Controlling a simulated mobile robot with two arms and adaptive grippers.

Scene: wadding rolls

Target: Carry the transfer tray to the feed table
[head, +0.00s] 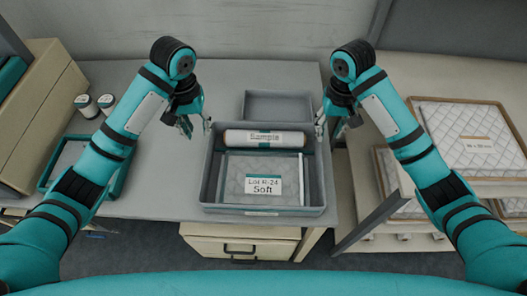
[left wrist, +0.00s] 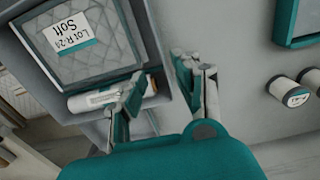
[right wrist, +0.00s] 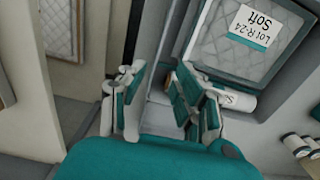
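The transfer tray (head: 262,210) is a grey open box on the grey table (head: 150,195). Inside lie a white roll labelled Sample (head: 264,138) and a quilted pack labelled Lot R-24 Soft (head: 235,168). My left gripper (head: 198,129) is open and empty above the tray's left side near the back; in the left wrist view its fingers (left wrist: 158,88) stand apart around the line of the wall. My right gripper (head: 330,132) is open at the tray's right side; its fingers (right wrist: 160,90) are apart in the right wrist view. I cannot tell which surface is the feed table.
A second grey shallow container (head: 278,104) stands right behind the tray. A teal-rimmed tray (head: 68,160) and small white spools (head: 84,104) are at left. Framed quilted panels (head: 470,125) lie on a light surface at right.

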